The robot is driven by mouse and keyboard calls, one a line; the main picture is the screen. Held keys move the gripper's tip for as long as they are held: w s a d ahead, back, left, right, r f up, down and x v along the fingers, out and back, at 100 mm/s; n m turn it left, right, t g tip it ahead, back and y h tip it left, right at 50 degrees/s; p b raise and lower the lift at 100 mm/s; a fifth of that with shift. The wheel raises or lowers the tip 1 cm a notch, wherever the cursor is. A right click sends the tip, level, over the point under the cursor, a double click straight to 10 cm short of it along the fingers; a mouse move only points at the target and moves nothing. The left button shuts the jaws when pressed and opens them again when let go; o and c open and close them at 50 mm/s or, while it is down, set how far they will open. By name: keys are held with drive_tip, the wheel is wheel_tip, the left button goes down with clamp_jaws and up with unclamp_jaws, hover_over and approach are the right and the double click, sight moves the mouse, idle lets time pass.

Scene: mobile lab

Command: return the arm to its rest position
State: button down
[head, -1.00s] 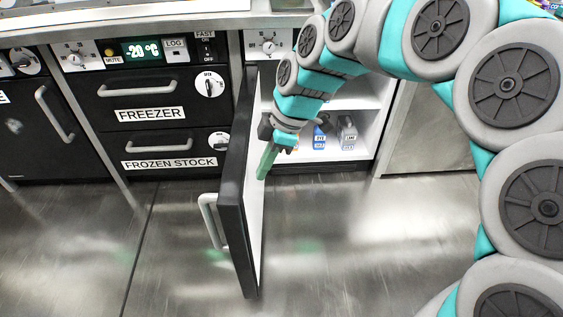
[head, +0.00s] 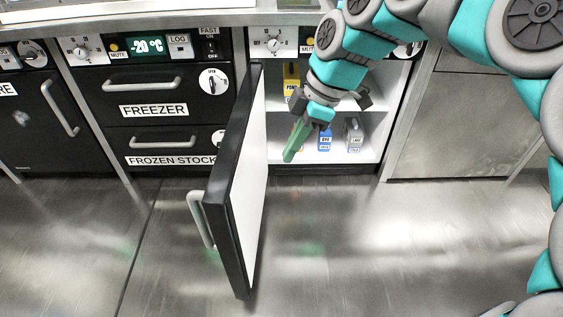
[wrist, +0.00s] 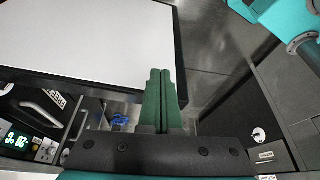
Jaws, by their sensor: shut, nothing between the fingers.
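My gripper (head: 296,138) is in front of the open cabinet, to the right of its open door in the head view. Its green fingers (wrist: 160,98) are pressed together in the wrist view, with nothing between them. My arm reaches in from the upper right of the head view and bends down to the gripper. The open cabinet door (head: 236,185) stands out toward me, black outside and white inside. Its white inner face (wrist: 95,35) fills the upper left of the wrist view.
Inside the cabinet, a yellow container (head: 291,80) stands on the upper shelf; a blue one (head: 324,139) and a grey one (head: 353,135) stand below. Black freezer drawers (head: 150,95) are left of the door. The metal floor (head: 400,245) in front is clear.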

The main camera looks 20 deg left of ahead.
drive_tip(key=v, duration=0.4)
drive_tip(key=shift+s+d, duration=0.15)
